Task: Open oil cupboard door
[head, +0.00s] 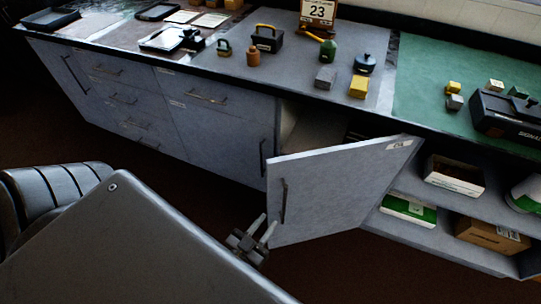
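The oil cupboard door (335,190) is grey, with a small white label (398,144) at its top right whose letters are hard to read. It stands partly open, swung out from the cabinet, with a dark gap behind its top edge. Its dark bar handle (283,200) is upright near the left, free edge. My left gripper (268,220) is just left of and below the handle, near the door's lower left edge. Its two fingers are apart with nothing seen between them. I cannot tell whether it touches the door. My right gripper is not in view.
Closed drawers (125,98) and another closed door (225,135) are to the left. Open shelves (470,220) with boxes are to the right. The countertop (290,70) holds tools, a bottle, small blocks and a calendar (318,12). Dark floor (370,270) in front of the door is clear.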

